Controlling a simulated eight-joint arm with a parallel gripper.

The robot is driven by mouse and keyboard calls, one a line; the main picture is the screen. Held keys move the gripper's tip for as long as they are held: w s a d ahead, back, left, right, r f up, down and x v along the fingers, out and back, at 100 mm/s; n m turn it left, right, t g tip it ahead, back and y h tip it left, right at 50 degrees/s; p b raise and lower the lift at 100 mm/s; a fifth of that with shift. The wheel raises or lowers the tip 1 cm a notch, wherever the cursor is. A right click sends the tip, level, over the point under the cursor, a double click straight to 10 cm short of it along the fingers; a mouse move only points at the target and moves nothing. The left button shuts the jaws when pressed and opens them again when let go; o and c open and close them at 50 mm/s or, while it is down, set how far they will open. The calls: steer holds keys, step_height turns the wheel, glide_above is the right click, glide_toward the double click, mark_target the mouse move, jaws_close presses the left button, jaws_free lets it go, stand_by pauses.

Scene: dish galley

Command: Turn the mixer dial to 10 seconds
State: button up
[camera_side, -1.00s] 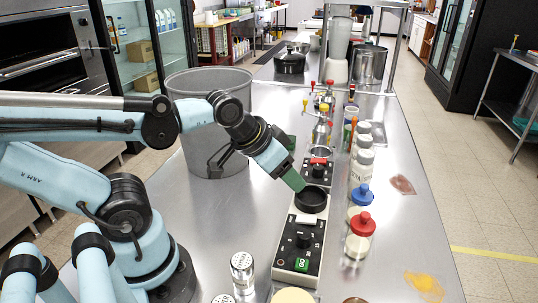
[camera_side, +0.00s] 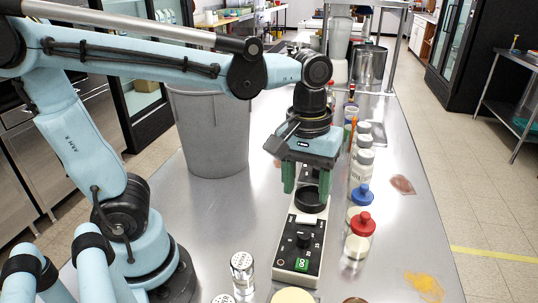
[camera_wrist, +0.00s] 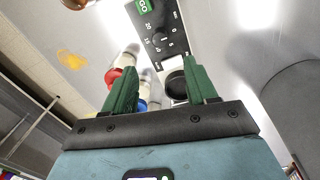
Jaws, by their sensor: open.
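The mixer (camera_side: 289,262) is a long pale unit lying along the table, with a black control panel. Its small black dial (camera_side: 303,240) sits mid-panel, and a green GO button (camera_side: 302,265) is at the near end. In the wrist view the dial (camera_wrist: 158,38) shows between white numbers, the GO button (camera_wrist: 145,6) beyond it. Which number the dial points at is too small to tell. My gripper (camera_side: 305,196) points down with its green fingers apart and empty, above the mixer's round black cup (camera_side: 311,202), behind the dial. The fingers also frame the wrist view (camera_wrist: 160,68).
Bottles with red (camera_side: 363,223) and blue (camera_side: 362,193) caps stand close to the mixer's right. A metal shaker (camera_side: 242,271) stands front left. A large grey bin (camera_side: 212,135) is behind left. A yellow spill (camera_side: 424,285) lies at the right edge.

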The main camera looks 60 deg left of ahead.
mark_target(304, 233)
steer(key=f, duration=1.1)
steer(key=shift+w+d+f, duration=0.15)
steer(key=shift+d, duration=0.05)
steer(key=shift+c, duration=0.2)
steer(key=c, duration=1)
steer(key=shift+m, duration=0.3)
